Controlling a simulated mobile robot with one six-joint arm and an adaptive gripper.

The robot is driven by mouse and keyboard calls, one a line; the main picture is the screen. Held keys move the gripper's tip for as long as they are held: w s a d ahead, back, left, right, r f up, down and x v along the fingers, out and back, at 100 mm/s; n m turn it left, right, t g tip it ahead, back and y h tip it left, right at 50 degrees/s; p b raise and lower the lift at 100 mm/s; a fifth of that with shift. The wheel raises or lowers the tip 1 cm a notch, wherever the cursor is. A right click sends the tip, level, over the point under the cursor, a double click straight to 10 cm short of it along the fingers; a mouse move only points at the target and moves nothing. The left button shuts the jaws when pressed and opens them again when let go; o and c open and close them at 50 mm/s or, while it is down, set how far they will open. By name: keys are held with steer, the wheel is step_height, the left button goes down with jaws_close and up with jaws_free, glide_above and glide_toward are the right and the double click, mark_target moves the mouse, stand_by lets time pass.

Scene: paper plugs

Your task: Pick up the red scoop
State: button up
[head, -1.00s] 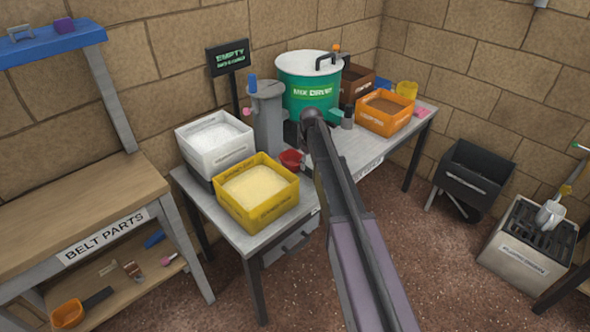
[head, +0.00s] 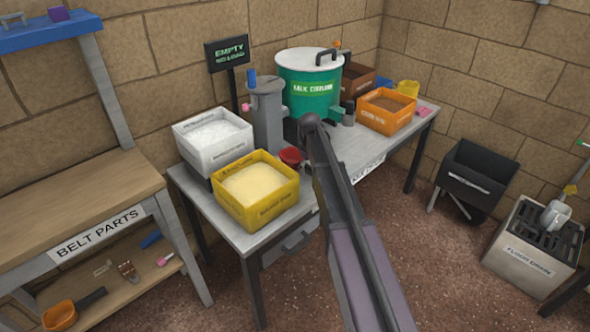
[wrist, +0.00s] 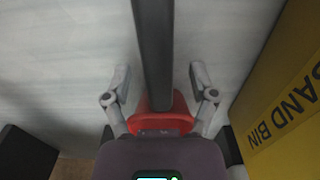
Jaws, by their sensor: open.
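The red scoop (head: 290,157) is on the grey bench, just right of the yellow sand bin (head: 257,188). In the head view only its red bowl shows; my arm hides the area beside it. My gripper (wrist: 158,75) is open, one finger on each side of the dark bar, with gaps between. The head view hides my gripper behind my arm.
The yellow sand bin (wrist: 287,110) stands close on the right in the wrist view. A white bin (head: 213,135), a grey column (head: 268,120), a green mixing drum (head: 310,88) and an orange bin (head: 386,111) crowd the bench (head: 228,233).

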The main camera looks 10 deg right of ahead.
steer(key=shift+f+b, duration=0.35)
steer(key=shift+f, duration=0.2)
steer(key=shift+c, duration=0.2)
jaws_close()
